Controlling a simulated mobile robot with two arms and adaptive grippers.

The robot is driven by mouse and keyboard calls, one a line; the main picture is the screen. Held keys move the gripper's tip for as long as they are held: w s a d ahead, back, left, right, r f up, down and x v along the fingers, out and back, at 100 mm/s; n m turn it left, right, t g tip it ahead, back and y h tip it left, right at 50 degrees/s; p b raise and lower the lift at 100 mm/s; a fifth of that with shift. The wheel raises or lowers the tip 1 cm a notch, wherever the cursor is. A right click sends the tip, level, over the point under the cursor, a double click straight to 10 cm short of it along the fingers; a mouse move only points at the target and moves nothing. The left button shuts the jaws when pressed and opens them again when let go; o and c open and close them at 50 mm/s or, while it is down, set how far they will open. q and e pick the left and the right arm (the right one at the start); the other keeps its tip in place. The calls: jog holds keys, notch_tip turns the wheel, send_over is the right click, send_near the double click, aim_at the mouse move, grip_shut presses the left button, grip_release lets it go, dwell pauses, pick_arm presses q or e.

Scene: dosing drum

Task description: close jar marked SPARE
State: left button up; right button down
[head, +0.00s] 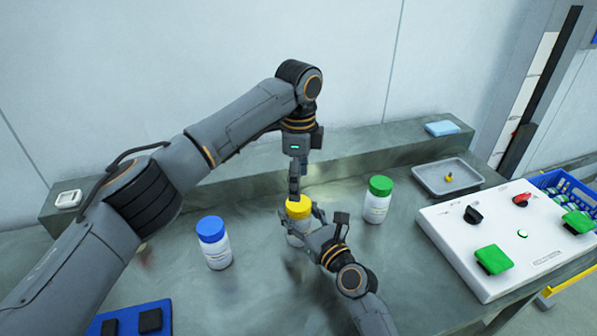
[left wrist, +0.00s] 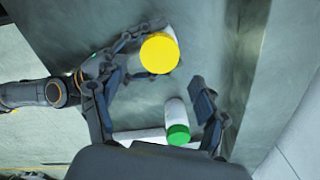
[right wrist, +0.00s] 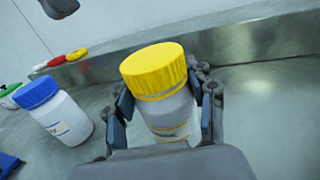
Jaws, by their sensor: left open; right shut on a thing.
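A white jar with a yellow lid (head: 298,207) stands on the grey bench. My right gripper (head: 312,228) is shut around its body; the right wrist view shows both fingers on the jar (right wrist: 168,110). The yellow lid (right wrist: 154,68) sits on the jar's top; how tight it is cannot be told. My left gripper (head: 295,188) is open and points down just above the lid, which also shows in the left wrist view (left wrist: 160,53). A blue-lidded jar (head: 213,243) stands to the left and a green-lidded jar (head: 378,199) to the right. No label can be read as SPARE.
A white control box (head: 510,235) with green buttons and knobs fills the right side. A blue crate (head: 560,183) stands at the far right. A raised ledge (head: 240,178) runs along the back.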

aim_at(298, 222)
pick_arm(q)
jog(key=n, duration=0.4)
jog(key=shift+r+n, duration=0.15)
jog(key=shift+n, duration=0.15)
jog(key=n, duration=0.4)
jog(key=shift+r, duration=0.1)
jog(key=n, duration=0.4)
jog(key=shift+r+n, duration=0.15)
jog(key=shift+n, duration=0.15)
jog(key=n, duration=0.4)
jog(key=shift+r, duration=0.1)
jog(key=n, duration=0.4)
jog(key=shift+r+n, duration=0.1)
jog(key=shift+n, duration=0.2)
jog(key=n, duration=0.4)
jog(key=shift+r, duration=0.15)
jog(key=n, duration=0.6)
jog(key=shift+r+n, duration=0.15)
jog(key=shift+n, duration=0.25)
jog(key=shift+f, duration=4.05)
